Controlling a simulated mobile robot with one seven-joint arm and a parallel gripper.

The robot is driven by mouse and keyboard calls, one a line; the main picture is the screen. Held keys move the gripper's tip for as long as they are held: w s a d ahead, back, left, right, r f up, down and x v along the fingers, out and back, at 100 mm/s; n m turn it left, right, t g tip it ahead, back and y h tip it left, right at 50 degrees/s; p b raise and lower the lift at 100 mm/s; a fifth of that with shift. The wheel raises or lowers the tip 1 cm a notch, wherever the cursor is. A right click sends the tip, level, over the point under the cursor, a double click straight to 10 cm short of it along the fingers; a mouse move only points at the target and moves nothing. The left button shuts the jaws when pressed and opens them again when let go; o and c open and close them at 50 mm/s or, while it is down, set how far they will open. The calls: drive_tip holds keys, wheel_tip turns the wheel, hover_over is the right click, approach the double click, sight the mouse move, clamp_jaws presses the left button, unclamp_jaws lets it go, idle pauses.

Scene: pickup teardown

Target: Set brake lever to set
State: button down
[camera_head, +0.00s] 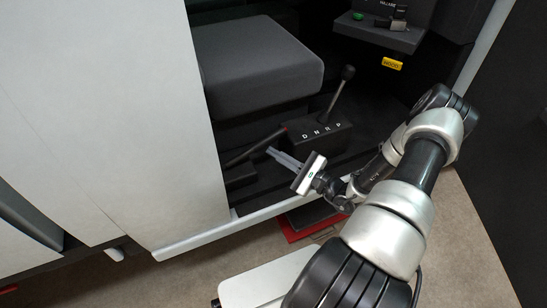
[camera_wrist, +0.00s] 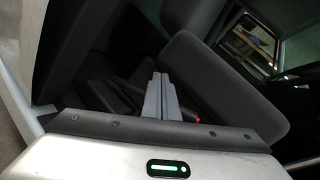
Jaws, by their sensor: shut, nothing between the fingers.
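The brake lever (camera_head: 255,147) is a dark bar with a red tip. In the head view it rises from a dark base on the cab floor at a low slant toward the right, beside the seat. My gripper (camera_head: 270,150) is just below and in front of the lever's upper part, with its grey fingers pointing left toward it. Whether they touch it I cannot tell. In the wrist view my gripper (camera_wrist: 160,76) has its fingers together and empty. The lever's red tip (camera_wrist: 198,120) shows to the right of the fingers; most of its bar is dark and hard to make out.
The gear box marked D N R P (camera_head: 318,138), with a knobbed shifter (camera_head: 347,74), stands right of the lever. The seat (camera_head: 250,60) is behind. A pale door panel (camera_head: 150,110) closes the left side. The sill (camera_head: 235,227) runs along the front.

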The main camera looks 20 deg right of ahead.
sight(257, 147)
drive_tip(key=s+d+f+m+t+h+b, duration=0.1)
drive_tip(key=d+f+m+h, duration=0.1)
drive_tip(key=f+m+h, duration=0.2)
drive_tip(key=s+d+f+m+t+h, duration=0.1)
drive_tip(key=d+f+m+h, duration=0.2)
drive_tip(key=f, duration=0.5)
drive_tip(key=shift+s+d+m+h+b, duration=0.3)
drive_tip(key=shift+m+h, duration=0.2)
drive_tip(key=shift+h, duration=0.2)
drive_tip(key=shift+w+f, duration=0.1)
drive_tip(key=shift+w, duration=0.1)
drive_tip(key=w, duration=0.3)
drive_tip(key=w+b, duration=0.1)
drive_tip(key=w, duration=0.2)
drive_tip(key=w+b, duration=0.1)
drive_tip(key=w, duration=0.3)
drive_tip(key=shift+w+a+r, duration=0.1)
drive_tip(key=shift+a+r, duration=0.2)
drive_tip(key=shift+a, duration=0.05)
drive_tip(key=shift+w+a+r, duration=0.1)
drive_tip(key=shift+a+r, duration=0.25)
drive_tip(key=shift+r, duration=0.55)
drive_tip(key=shift+w+a+r, duration=0.1)
drive_tip(key=shift+a+r, duration=0.2)
drive_tip(key=shift+r, duration=0.6)
